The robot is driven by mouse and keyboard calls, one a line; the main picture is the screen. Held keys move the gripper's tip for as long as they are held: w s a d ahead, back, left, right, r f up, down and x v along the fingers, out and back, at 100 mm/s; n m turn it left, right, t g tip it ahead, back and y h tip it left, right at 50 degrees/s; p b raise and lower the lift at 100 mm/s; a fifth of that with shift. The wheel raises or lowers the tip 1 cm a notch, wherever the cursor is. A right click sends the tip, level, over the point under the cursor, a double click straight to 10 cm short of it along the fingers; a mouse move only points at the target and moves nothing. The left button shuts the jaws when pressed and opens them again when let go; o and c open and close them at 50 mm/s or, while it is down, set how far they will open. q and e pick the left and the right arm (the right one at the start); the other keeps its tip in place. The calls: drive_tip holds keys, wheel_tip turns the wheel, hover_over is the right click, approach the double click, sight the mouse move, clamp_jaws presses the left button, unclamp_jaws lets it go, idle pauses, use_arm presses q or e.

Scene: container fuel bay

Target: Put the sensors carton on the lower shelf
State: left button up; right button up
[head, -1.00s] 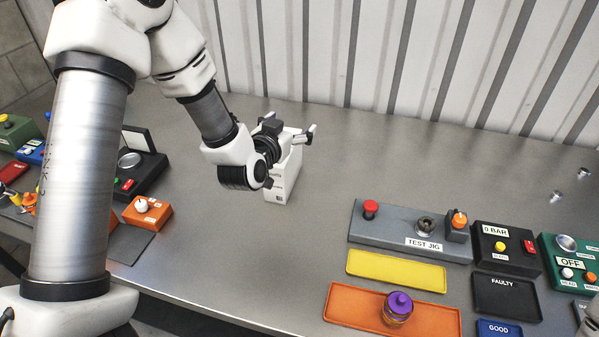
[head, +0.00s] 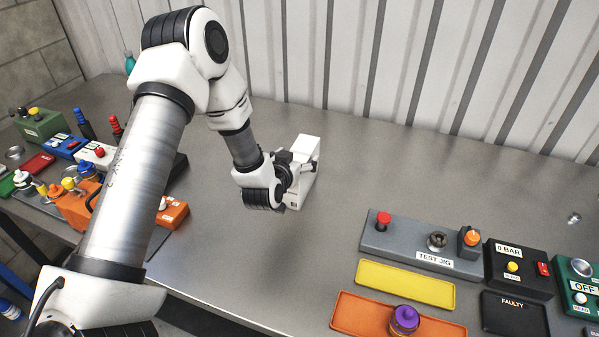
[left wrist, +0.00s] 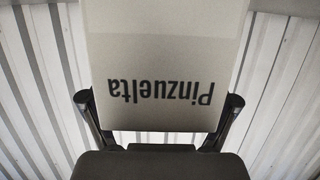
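A white carton (head: 306,178) stands upright on the grey table towards the wall. Its face in the left wrist view (left wrist: 158,60) bears the word "Pinzuelta" upside down; I cannot read "sensors" on it. My left gripper (head: 297,172) is at the carton's side, level with its upper part. In the left wrist view its two fingers (left wrist: 160,112) lie against the carton's left and right sides and look shut on it. The carton seems to rest on the table still. The lower shelf cannot be made out. My right gripper is not in view.
The table (head: 250,270) is clear around the carton. At the right are the test jig (head: 418,240), a yellow tray (head: 405,284), an orange tray (head: 355,313) with a purple-topped part, and black boxes. Coloured devices crowd the left end. A corrugated wall (head: 380,70) stands behind.

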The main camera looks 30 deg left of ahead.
use_arm(q)
drive_tip(key=shift+r, duration=0.1)
clamp_jaws()
drive_tip(key=shift+r, duration=0.1)
